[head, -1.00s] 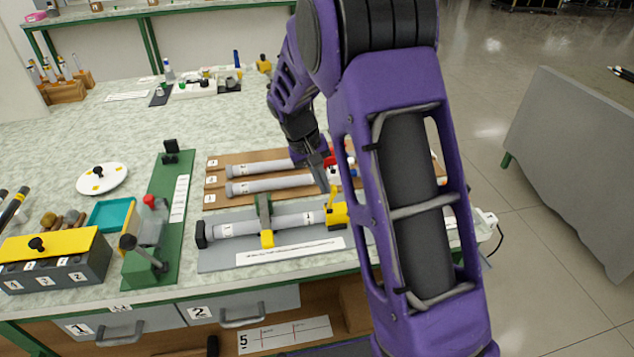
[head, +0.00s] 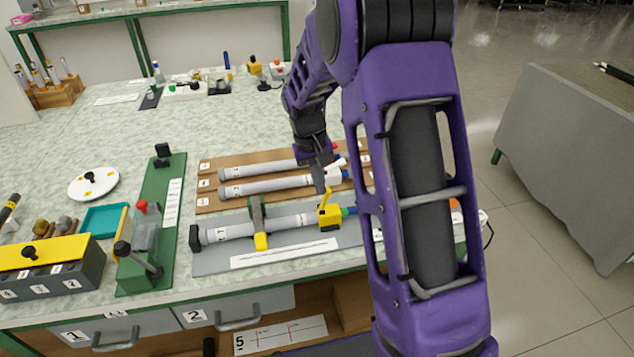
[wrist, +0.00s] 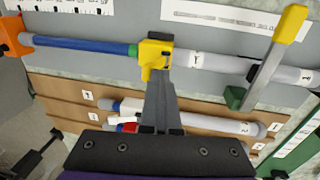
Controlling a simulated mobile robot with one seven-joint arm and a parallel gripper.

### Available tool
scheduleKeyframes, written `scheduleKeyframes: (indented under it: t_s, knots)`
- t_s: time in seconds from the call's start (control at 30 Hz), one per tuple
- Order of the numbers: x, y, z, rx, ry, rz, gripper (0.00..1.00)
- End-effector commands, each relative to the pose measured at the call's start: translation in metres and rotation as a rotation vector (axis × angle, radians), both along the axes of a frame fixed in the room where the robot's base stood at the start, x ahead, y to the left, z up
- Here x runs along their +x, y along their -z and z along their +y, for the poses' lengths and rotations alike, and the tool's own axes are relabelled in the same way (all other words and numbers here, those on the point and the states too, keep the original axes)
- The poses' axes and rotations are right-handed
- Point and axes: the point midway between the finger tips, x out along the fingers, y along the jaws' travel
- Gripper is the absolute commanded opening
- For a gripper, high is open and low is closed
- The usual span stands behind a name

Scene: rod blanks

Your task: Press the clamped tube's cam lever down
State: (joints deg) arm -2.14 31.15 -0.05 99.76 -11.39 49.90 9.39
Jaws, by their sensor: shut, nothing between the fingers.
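My gripper (head: 320,188) is shut and empty, pointing down just beside the lever's top. In the wrist view my fingertips (wrist: 160,82) reach the yellow block (wrist: 153,54) and partly hide it. I cannot tell whether they touch the lever.
Two more grey tubes (head: 255,187) lie on a brown rack (head: 212,205) behind the fixture. A green stand (head: 150,255) with a red knob is to the left. A blue rod (wrist: 90,46) with an orange end piece (wrist: 12,36) extends from the block.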

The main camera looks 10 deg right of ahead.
Motion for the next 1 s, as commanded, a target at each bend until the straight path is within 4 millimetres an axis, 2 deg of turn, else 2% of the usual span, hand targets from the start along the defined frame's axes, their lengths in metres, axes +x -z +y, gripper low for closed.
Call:
scheduleKeyframes:
  t_s: [0.27,0.73,1.0]
  knots:
    - [-0.001,-0.001,-0.023,0.204,0.013,0.001,0.0]
    - [0.0,0.017,-0.055,0.64,0.007,0.0,0.0]
    - [0.0,0.015,-0.052,0.632,-0.001,0.001,0.0]
